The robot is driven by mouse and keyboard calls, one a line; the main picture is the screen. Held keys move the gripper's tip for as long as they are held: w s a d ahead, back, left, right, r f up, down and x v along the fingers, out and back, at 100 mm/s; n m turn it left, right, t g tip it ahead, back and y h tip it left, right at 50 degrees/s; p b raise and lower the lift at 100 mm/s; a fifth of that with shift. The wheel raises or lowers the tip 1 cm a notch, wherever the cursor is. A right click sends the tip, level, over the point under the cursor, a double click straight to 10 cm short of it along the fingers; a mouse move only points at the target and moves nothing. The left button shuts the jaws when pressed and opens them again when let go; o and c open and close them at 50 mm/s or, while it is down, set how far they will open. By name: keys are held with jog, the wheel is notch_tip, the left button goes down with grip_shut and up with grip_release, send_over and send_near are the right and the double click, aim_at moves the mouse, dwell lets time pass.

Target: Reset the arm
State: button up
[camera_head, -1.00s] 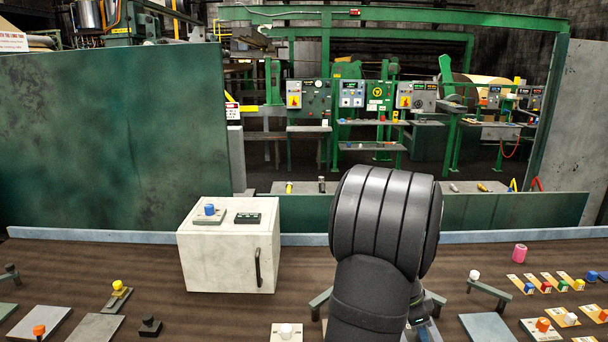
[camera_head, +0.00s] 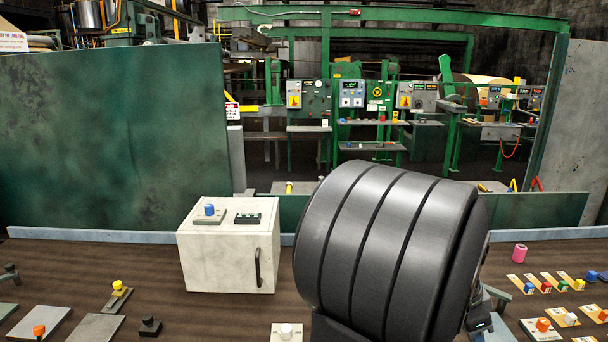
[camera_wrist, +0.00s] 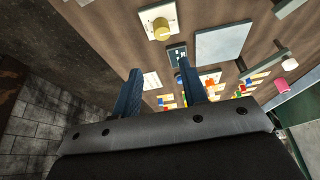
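My gripper (camera_wrist: 159,67) shows in the wrist view as two blue fingers spread apart, with clear space between the tips. Nothing is held between them. The fingers point out over the brown table, with its edge and the tiled floor to the left. In the head view my large black arm joint fills the lower middle and hides the table behind it. The fingers themselves cannot be made out there.
A white box (camera_head: 213,262) with a blue button stands left of my arm. A pink cylinder (camera_head: 520,255), coloured buttons and grey plates (camera_head: 40,322) lie on the brown table (camera_head: 80,262). A knob (camera_wrist: 161,29) is beyond the fingertips. A green panel (camera_head: 110,140) stands behind.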

jog(key=s+a+f, duration=0.1)
jog(key=s+a, duration=0.6)
jog(key=s, duration=0.3)
jog(key=s+a+f, duration=0.1)
jog(key=s+a, duration=0.6)
jog(key=s, duration=0.2)
jog(key=shift+s+f, duration=0.35)
jog(key=shift+f, duration=0.05)
